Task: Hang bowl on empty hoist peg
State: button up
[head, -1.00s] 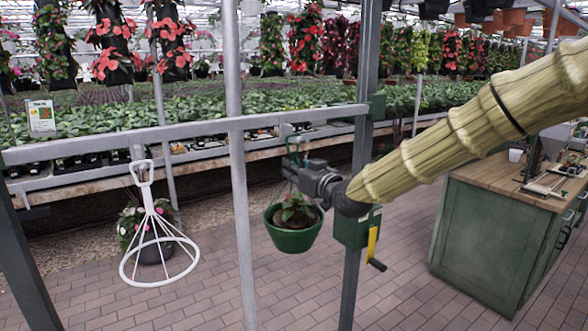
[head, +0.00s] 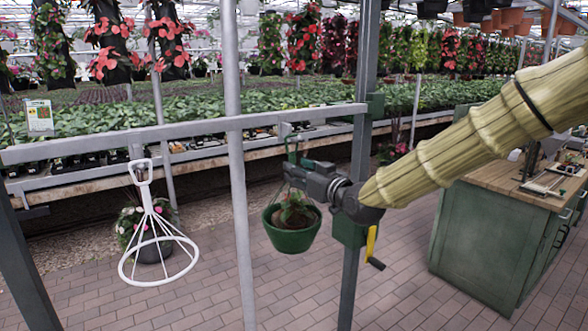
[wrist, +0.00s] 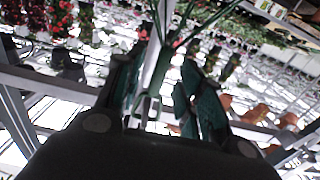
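The green bowl (head: 291,240), with a small leafy plant in it, hangs upright below the grey rail (head: 190,129), right of the middle post. Its green hanger handle (head: 292,150) rises to just under the rail. Whether the handle rests on a peg is too small to tell. My gripper (head: 290,174) is at the hanger, below the handle's top and above the bowl. In the wrist view my gripper's fingers (wrist: 160,95) stand apart, with a pale green hanger rod (wrist: 147,105) between them and a gap on the right. The bowl is hidden there.
A white wire hanger frame (head: 158,240) hangs from the rail at left. Grey posts (head: 238,190) support the rail; a green box with a yellow handle (head: 371,243) is on the right post. A green workbench (head: 490,235) stands at right. The brick floor in front is open.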

jog(key=v, duration=0.8)
jog(key=s+d+f+m+g+h, duration=0.1)
jog(key=s+f+h, duration=0.1)
jog(key=f, duration=0.9)
jog(key=s+d+f+m+g+h, duration=0.1)
jog(key=f+m+g, duration=0.1)
jog(key=f, duration=0.8)
jog(key=s+d+f+m+g+h, duration=0.15)
jog(key=s+f, duration=0.35)
jog(key=f, duration=0.6)
jog(key=s+d+f+m+g+h, duration=0.1)
jog(key=s+d+f+g+h, duration=0.15)
jog(key=s+f, duration=0.6)
jog(key=s+d+f+m+g+h, duration=0.1)
jog(key=s+d+f+g, duration=0.2)
jog(key=s+d+f, duration=0.3)
jog(key=s+d+f+m+g+h, duration=0.1)
jog(key=s+d+f+g, duration=0.3)
jog(key=s+f, duration=1.3)
jog(key=s+d+h, duration=0.1)
jog(key=s+d, duration=0.2)
jog(key=s, duration=0.4)
jog(key=shift+g+h, duration=0.3)
